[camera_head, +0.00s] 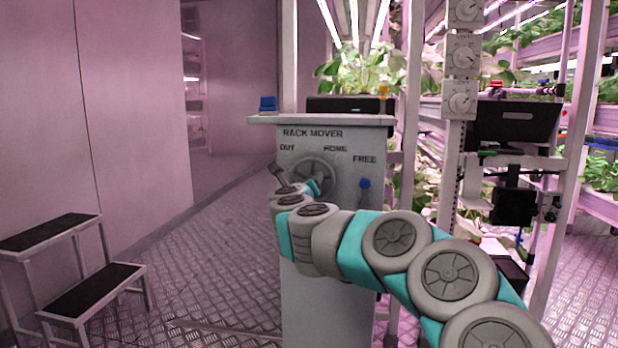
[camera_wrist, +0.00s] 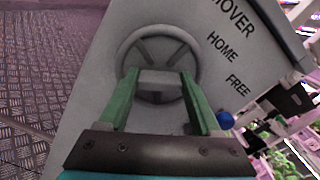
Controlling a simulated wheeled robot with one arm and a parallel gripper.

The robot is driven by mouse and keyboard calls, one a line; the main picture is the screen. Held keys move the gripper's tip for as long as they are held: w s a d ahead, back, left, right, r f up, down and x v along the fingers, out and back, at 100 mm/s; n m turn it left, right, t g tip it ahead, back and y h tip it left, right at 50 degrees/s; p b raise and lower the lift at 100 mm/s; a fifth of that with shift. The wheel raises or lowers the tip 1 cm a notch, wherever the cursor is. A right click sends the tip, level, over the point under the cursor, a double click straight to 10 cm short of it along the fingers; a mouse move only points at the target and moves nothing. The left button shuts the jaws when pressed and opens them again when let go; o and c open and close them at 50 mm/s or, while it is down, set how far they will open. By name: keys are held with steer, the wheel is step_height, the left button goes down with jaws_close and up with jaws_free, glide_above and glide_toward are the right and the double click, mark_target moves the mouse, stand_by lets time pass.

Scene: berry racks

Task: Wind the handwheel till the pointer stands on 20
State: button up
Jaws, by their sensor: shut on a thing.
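The grey handwheel (camera_head: 316,165) is mounted on the front of a pale cabinet (camera_head: 330,250) marked RACK MOVER, with OUT, HOME and FREE lettered above it. In the wrist view the spoked handwheel (camera_wrist: 158,31) is straight ahead. My gripper (camera_wrist: 159,76) has its green fingers either side of a light grey block (camera_wrist: 160,80) at the wheel, and is shut on it. I cannot tell whether this block is the hub or a handle. In the head view my arm covers the wheel's lower left. I cannot make out a pointer or the number 20.
A blue knob (camera_head: 365,184) is at the cabinet's right, close to the wheel. A step stool (camera_head: 70,312) stands at the left. A post with several dials (camera_head: 462,100) and plant racks are at the right. The floor left of the cabinet is clear.

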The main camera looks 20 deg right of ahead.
steer(key=shift+f+n+p, duration=0.15)
steer(key=shift+n+p, duration=2.6)
steer(key=shift+n, duration=1.5)
steer(key=shift+f+n+p, duration=0.2)
steer(key=shift+n+p, duration=2.55)
steer(key=shift+n, duration=1.55)
steer(key=shift+f+n+p, duration=0.15)
steer(key=shift+n+p, duration=2.6)
steer(key=shift+n, duration=1.5)
steer(key=o, duration=1.4)
steer(key=shift+s, duration=0.15)
steer(key=shift+b+v, duration=0.45)
steer(key=shift+v, duration=3.3)
